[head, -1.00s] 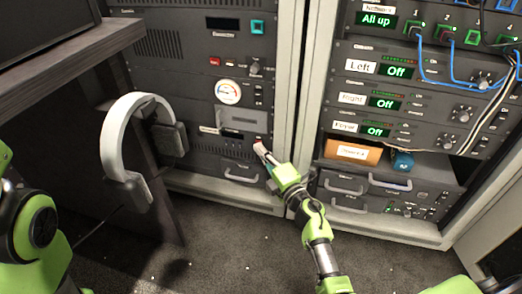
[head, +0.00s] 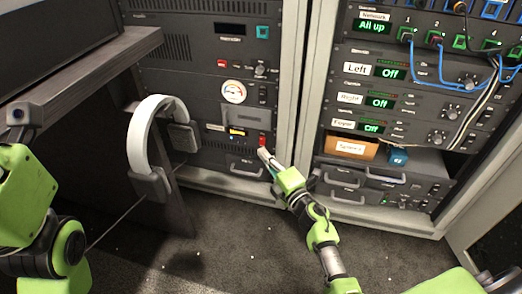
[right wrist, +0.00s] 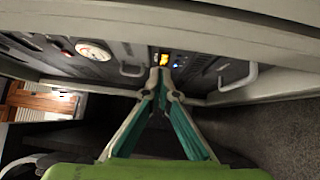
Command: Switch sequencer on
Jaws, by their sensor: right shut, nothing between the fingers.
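A dark unit low in the left rack has a small white label (head: 214,127), too small to read, so I cannot tell by name that it is the sequencer. Its small display (head: 237,131) glows orange, with a blue light below. A red switch (head: 262,140) sits at its right end. My right gripper (head: 264,153) is shut and empty, its tips just below the switch; I cannot tell if they touch it. In the right wrist view the shut tips (right wrist: 160,74) are just below the glowing display (right wrist: 164,60). My left arm shows at the left, its gripper out of frame.
A grey headset (head: 140,130) hangs by the desk (head: 85,60) at the left. A right rack (head: 390,75) carries blue cables and a jutting drawer handle (head: 387,176). Carpet (head: 215,240) in front is clear.

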